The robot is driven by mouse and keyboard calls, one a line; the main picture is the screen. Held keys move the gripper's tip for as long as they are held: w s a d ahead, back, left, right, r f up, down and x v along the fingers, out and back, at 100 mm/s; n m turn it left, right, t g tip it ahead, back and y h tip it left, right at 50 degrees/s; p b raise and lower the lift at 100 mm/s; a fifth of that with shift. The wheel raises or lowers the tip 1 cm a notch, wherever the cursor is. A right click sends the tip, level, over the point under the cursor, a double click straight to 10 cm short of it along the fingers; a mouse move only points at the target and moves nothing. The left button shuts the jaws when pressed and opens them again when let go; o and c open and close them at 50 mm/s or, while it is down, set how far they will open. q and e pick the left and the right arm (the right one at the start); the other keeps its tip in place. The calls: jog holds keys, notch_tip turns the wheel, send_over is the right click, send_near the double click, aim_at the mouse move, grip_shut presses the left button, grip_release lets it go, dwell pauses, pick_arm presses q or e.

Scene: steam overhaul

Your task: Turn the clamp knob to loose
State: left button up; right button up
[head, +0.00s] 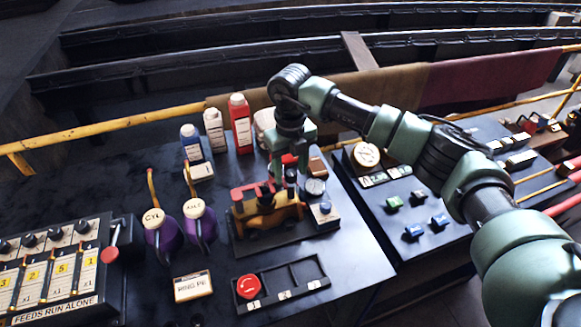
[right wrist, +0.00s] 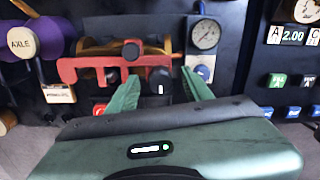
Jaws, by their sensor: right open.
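A toy locomotive (head: 262,222) in yellow-brown sits on a dark stand, with a red clamp bar (head: 243,191) across it. My right gripper (head: 291,165) points down over the clamp's right end. In the wrist view its open fingers (right wrist: 160,92) stand on either side of the white-marked knob. My left gripper is not in view.
A round gauge (head: 315,187) and a small blue-button box (head: 325,214) stand close right of the locomotive. Purple oil cans (head: 199,222) stand left; bottles (head: 214,130) stand behind. A tray with a red knob (head: 249,286) lies in front.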

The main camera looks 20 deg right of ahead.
grip_shut()
